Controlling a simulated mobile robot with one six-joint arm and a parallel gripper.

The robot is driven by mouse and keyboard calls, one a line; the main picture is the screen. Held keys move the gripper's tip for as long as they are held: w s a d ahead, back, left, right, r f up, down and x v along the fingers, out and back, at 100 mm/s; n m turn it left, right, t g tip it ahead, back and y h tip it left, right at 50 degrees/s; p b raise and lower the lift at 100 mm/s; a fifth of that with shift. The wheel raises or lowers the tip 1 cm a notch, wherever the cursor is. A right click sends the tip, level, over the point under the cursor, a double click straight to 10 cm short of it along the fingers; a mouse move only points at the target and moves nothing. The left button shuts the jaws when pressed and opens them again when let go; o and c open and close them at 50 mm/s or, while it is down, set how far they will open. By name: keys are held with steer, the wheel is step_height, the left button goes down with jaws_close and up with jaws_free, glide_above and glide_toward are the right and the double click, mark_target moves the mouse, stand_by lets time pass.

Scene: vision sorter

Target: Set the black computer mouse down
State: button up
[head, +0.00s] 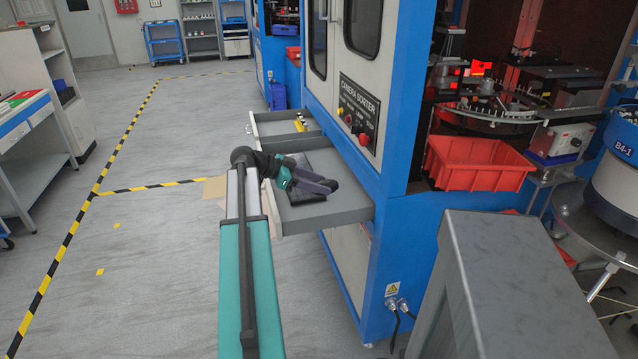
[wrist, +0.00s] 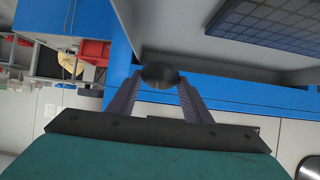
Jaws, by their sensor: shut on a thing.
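The black computer mouse (wrist: 160,76) shows in the wrist view as a dark rounded shape between the fingertips. My gripper (wrist: 157,85) is shut on it, one purple finger on each side. In the head view my gripper (head: 318,184) is over the near open grey drawer (head: 345,207) of the blue and white cabinet. The mouse is hard to make out there. The drawer wall (wrist: 220,66) shows close beyond the mouse in the wrist view. I cannot tell whether the mouse touches the drawer.
A dark gridded, keyboard-like thing (wrist: 270,22) lies in the drawer. A second open drawer (head: 279,124) with small items is just behind. The cabinet front with its red button (head: 364,139) stands close on the right. A red bin (head: 475,165) is farther right. Open floor lies left.

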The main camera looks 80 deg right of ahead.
steer(key=shift+s+r, duration=0.1)
steer(key=shift+s, duration=0.85)
